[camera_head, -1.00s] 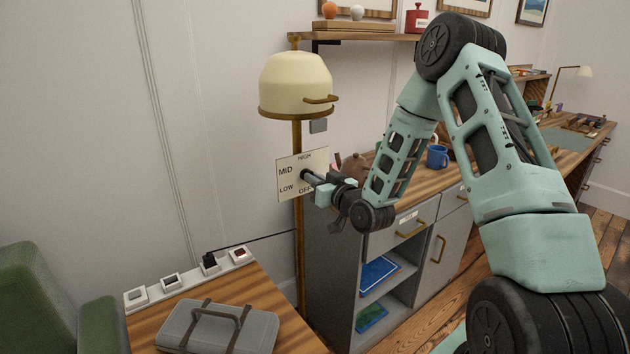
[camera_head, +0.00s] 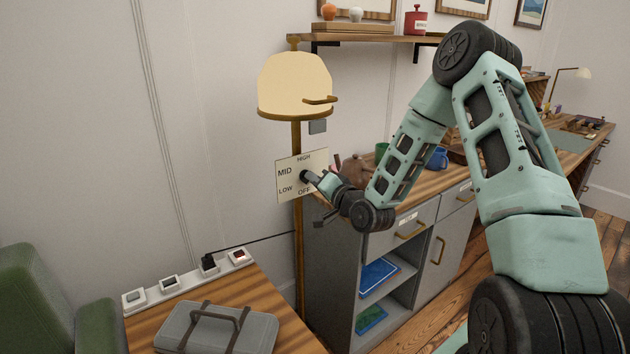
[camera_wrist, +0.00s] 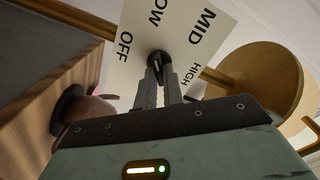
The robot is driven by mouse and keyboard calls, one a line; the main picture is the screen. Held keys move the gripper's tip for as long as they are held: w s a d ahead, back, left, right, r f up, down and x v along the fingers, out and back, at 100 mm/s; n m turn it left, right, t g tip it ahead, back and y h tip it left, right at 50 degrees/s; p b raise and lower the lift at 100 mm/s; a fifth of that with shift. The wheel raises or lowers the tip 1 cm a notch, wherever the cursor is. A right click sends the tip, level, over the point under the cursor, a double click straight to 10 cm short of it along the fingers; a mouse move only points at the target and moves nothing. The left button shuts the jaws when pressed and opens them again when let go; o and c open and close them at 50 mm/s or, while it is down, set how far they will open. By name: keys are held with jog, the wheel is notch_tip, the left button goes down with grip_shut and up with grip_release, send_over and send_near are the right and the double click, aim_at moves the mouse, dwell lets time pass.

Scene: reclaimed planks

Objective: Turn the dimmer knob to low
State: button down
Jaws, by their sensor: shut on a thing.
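The dimmer plate (camera_head: 290,180) is a cream square on the brass lamp post, marked HIGH, MID, LOW and OFF. It also shows in the wrist view (camera_wrist: 185,20), where LOW is partly cut off. The dark round dimmer knob (camera_wrist: 158,58) is at the plate's middle, and its pointer cannot be made out. My gripper (camera_wrist: 160,72) is shut on the knob, with its two fingers around it. In the head view, my gripper (camera_head: 311,179) reaches the plate from the right and covers part of it. The lamp's cream shade (camera_head: 295,84) glows warmly above.
A grey cabinet with a wooden top (camera_head: 430,186) stands right of the post, with a brown teapot (camera_head: 354,170) and a blue mug (camera_head: 437,158) on it. A grey case (camera_head: 217,330) lies on the low table in front. A shelf (camera_head: 365,37) hangs above.

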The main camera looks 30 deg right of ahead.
jog(key=shift+m, duration=0.6)
jog(key=shift+f, duration=0.1)
jog(key=c, duration=1.5)
grip_release()
jog(key=shift+s, duration=0.15)
jog(key=shift+s+d+p, duration=0.2)
jog(key=shift+s+p, duration=2.2)
jog(key=shift+s, duration=1.9)
jog(key=shift+s+d+p, duration=0.15)
jog(key=shift+s+p, duration=2.25)
jog(key=shift+s, duration=1.9)
